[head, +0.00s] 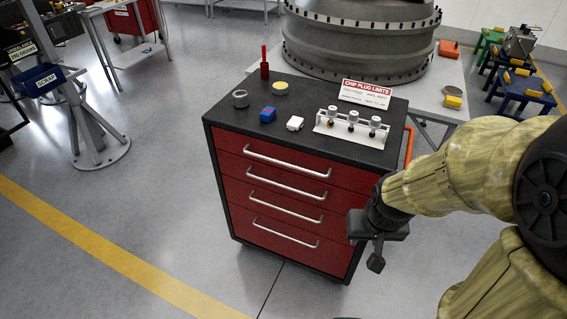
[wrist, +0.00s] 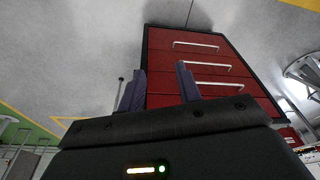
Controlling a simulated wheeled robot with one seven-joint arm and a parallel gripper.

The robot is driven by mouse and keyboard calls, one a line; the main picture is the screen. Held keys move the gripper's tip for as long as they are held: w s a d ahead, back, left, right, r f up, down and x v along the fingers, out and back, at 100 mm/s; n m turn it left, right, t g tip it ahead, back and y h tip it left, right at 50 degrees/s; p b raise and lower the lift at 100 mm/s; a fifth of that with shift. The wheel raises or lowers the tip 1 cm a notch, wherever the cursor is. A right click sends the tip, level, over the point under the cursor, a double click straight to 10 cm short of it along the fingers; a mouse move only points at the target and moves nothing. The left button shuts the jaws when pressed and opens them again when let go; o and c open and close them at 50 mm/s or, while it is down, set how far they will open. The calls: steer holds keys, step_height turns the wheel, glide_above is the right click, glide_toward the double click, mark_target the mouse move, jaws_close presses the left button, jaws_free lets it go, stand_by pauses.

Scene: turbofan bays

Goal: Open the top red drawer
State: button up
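The red drawer cabinet (head: 230,215) stands at the middle of the head view with a black top. Its top red drawer (head: 355,179) is shut and has a silver bar handle (head: 288,163). Several shut drawers with similar handles show in the cabinet front. My gripper (head: 374,256) is in front of the cabinet's lower right edge, apart from the top handle. In the wrist view, my gripper (wrist: 160,78) shows two dark fingers spread with nothing between them. The cabinet (wrist: 160,55) is beyond them with silver handles; I cannot tell there which drawer is the top one.
On the cabinet top are a plug rack (head: 351,129), a sign (head: 366,93), a blue-red block (head: 268,115), a white block (head: 295,123) and a grey ring (head: 240,99). A large engine casing (head: 360,45) stands behind.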

mark_target(285, 165)
steer(key=w+a+f+n+t+y+b, duration=0.1)
steer(key=w+a+f+n+t+b, duration=0.15)
steer(key=w+f+n+b, duration=0.35)
steer(key=w+a+f+n+t+b, duration=0.1)
steer(key=w+f+n+t+b, duration=0.25)
steer(key=w, duration=0.45)
steer(key=w+a+f+n+t+y+b, duration=0.3)
steer(key=w+a+n+t+y+b, duration=0.3)
steer(key=n, duration=0.6)
steer(key=w+a+b, duration=0.2)
steer(key=a+b, duration=0.1)
steer(key=b, duration=0.1)
steer(key=shift+a+f, duration=0.2)
steer(key=shift+f, duration=0.1)
steer(key=p+x, duration=0.1)
steer(key=x, duration=1.6)
steer(key=shift+w+r+p, duration=0.1)
steer(key=shift+w+p, duration=0.25)
steer(key=shift+p, duration=0.05)
